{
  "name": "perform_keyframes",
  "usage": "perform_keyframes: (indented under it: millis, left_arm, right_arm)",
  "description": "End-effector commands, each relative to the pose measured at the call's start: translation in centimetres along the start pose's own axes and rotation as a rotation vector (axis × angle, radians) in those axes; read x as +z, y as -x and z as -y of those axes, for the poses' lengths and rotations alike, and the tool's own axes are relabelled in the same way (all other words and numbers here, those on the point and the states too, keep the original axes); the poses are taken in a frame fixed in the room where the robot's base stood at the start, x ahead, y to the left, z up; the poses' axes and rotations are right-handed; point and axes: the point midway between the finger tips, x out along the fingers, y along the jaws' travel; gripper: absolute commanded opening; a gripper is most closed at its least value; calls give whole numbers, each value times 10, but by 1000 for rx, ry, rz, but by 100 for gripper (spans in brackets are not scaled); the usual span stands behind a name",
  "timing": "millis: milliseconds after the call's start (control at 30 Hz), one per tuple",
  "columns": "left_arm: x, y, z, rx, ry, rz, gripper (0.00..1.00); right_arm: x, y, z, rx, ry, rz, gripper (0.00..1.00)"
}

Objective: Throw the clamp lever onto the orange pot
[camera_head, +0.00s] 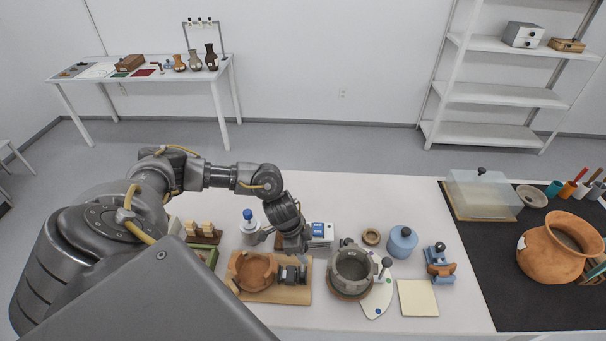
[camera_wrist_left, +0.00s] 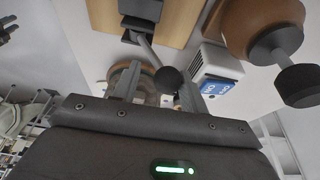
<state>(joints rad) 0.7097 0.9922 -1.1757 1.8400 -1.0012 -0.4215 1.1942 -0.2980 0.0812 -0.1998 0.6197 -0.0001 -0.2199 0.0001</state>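The orange pot (camera_head: 253,272) sits on a wooden board (camera_head: 300,295) in the head view. A dark grey clamp (camera_head: 291,274) stands on the board just right of the pot. In the left wrist view the clamp lever (camera_wrist_left: 147,48) runs from a dark block (camera_wrist_left: 140,12) to a round black knob (camera_wrist_left: 170,80). My left gripper (camera_head: 293,247) is over the far side of the clamp. In the wrist view its two fingers (camera_wrist_left: 157,92) are apart, with the knob in line with the gap; contact is not clear. My right gripper is not in view.
A white box with a blue label (camera_head: 320,234) stands close right of my gripper. A grey ringed vessel (camera_head: 352,270) with knobs is right of the board. A blue-capped bottle (camera_head: 249,228) stands behind the pot. A larger orange pot (camera_head: 560,247) stands far right on a black mat.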

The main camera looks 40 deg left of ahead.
Motion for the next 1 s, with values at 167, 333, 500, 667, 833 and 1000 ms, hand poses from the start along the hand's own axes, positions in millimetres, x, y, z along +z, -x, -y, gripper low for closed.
perform_keyframes:
  millis: [167, 333, 500, 667, 833, 1000]
  left_arm:
    - [0, 3, -13, 6, -3, 3, 41]
    - [0, 6, -24, 5, -3, 3, 41]
    - [-1, 7, -33, 4, -2, 2, 41]
    - [-1, 6, -43, 2, -2, 2, 41]
    - [-1, 8, -55, 4, 0, 3, 41]
    - [0, 5, -66, 4, -1, 3, 41]
  right_arm:
    - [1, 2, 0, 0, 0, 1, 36]
    - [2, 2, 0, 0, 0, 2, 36]
    - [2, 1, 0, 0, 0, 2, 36]
    - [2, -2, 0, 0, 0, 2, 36]
    - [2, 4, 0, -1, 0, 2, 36]
    - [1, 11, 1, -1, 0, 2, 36]
